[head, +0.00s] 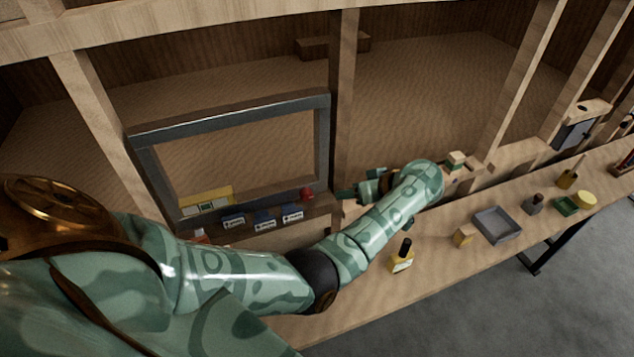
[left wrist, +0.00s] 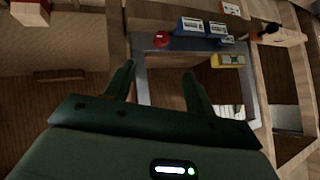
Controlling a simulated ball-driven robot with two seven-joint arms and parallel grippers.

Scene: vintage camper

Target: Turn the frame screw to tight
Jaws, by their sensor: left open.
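A grey metal frame (head: 322,140) stands upright around an opening in the wooden wall. A small round red knob, which looks like the frame screw (head: 307,194), sits at its lower right corner. It also shows as a red disc in the left wrist view (left wrist: 160,41). How far it is turned cannot be told. My left gripper (head: 346,193) is open, to the right of the red knob and apart from it, fingers pointing left. In the left wrist view its two fingers (left wrist: 159,71) stand apart with nothing between them. My right gripper is not in view.
Several blue-and-white boxes (head: 265,219) and a yellow box (head: 207,199) sit along the frame's bottom. On the bench (head: 440,258) stand a yellow bottle (head: 402,258), a small wooden block (head: 463,236) and a grey tray (head: 497,225). A wooden post (head: 343,80) rises right of the frame.

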